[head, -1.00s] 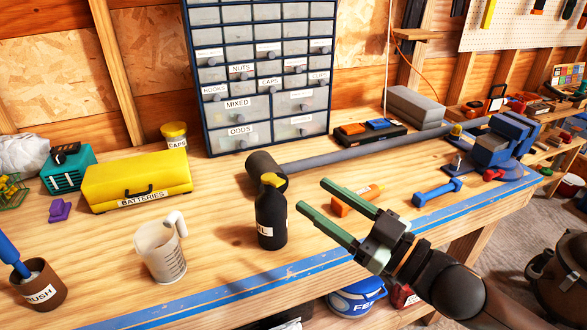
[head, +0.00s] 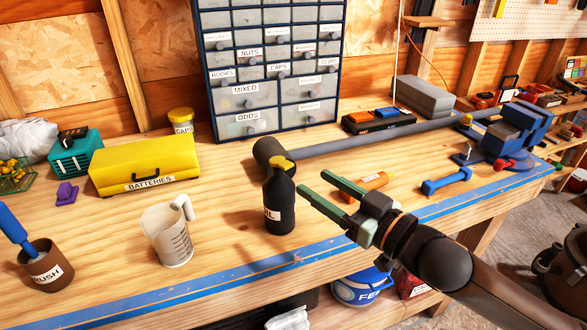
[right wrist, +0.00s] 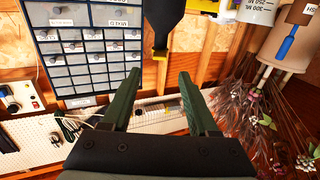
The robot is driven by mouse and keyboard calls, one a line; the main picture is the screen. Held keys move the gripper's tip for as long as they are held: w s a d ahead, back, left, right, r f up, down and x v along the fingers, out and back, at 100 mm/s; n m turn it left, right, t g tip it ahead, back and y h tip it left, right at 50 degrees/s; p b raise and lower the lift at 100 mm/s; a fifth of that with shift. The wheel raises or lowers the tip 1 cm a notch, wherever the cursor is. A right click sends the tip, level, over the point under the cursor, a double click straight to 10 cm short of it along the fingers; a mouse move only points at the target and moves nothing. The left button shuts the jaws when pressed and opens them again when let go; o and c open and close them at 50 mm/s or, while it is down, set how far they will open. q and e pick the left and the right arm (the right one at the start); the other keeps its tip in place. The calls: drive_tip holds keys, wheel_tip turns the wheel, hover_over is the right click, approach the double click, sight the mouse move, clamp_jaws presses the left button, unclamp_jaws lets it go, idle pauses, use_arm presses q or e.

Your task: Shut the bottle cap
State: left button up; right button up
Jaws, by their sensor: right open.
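A black bottle (head: 279,205) with a white label stands upright on the workbench, near its front edge. A yellow cap (head: 283,163) sits at its top and looks slanted; I cannot tell whether it is seated or raised. My right gripper (head: 316,183) is open and empty, just right of the bottle and apart from it, fingers pointing towards it. The right wrist view is upside down: the bottle (right wrist: 160,18) hangs from the top with its cap (right wrist: 160,54) beyond and between the open fingers (right wrist: 155,85). My left gripper is not in view.
A clear measuring jug (head: 165,238) stands left of the bottle. A hammer-like grey bar (head: 350,141) lies behind it, and an orange tool (head: 368,185) lies right, behind my gripper. A yellow battery case (head: 145,160) is further left. The bench front edge has blue tape.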

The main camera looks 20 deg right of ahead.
sight(290, 167)
drive_tip(key=p+x, duration=0.1)
drive_tip(key=x, duration=0.6)
drive_tip(key=shift+w, duration=0.1)
clamp_jaws()
idle(0.5)
